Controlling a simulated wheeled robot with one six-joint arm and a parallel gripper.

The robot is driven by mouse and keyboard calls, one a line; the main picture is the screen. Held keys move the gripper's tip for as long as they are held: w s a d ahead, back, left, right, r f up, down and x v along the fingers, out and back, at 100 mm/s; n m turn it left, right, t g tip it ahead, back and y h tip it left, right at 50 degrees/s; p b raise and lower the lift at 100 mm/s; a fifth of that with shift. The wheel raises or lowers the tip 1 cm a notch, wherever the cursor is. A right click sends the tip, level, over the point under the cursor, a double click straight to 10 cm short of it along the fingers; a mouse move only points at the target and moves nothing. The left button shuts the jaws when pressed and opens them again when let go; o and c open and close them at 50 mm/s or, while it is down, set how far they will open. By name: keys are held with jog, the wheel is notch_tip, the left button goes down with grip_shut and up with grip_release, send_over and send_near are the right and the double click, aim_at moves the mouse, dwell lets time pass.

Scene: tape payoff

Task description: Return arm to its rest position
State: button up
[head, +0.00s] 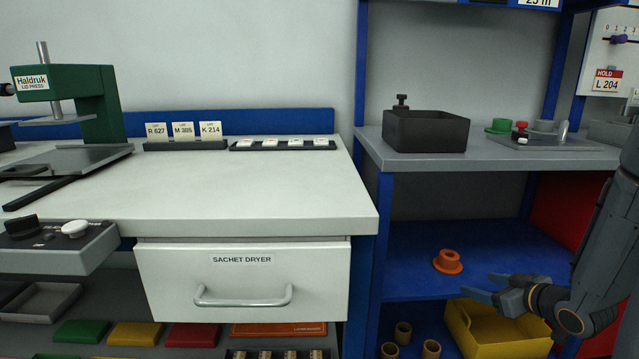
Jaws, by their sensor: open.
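My arm (610,230) comes in from the right edge of the head view. My gripper (484,287) points left, over the blue shelf of the right-hand rack, with its blue-grey fingers apart and nothing between them. An orange flanged spool-like piece (448,261) sits on the blue shelf (425,238), just to the left of and behind the fingertips, apart from them.
A white drawer (240,282) marked SACHET DRYER is shut under the bench (230,190). A dark open box (425,131) stands on the grey upper shelf. A yellow bin (500,335) and several brown tubes sit below my gripper. A green press (90,100) stands left.

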jog(key=s+a+r+m+g+h, duration=0.2)
jog(key=s+a+r+g+h, duration=0.15)
jog(key=a, duration=0.45)
jog(key=s+a+r+n+g+y, duration=0.1)
jog(key=s+a+r+n+g, duration=0.2)
jog(key=s+a, duration=1.25)
jog(key=s+a+r+n+g, duration=0.1)
jog(key=s+a+r+g, duration=0.35)
jog(key=s+a, duration=1.1)
jog(key=w+d+r+m+p, duration=0.1)
jog(key=d+r+m+p, duration=0.2)
jog(key=d+r+p, duration=0.5)
jog(key=w+d+r+m+g+p, duration=0.1)
jog(key=d+r+m+p, duration=0.2)
jog(key=d+r+p, duration=0.5)
notch_tip(320, 180, up, 6)
jog(key=p, duration=1)
jog(key=shift+w+f+m, duration=0.15)
jog(key=shift+f+m, duration=0.05)
jog(key=shift+m, duration=0.1)
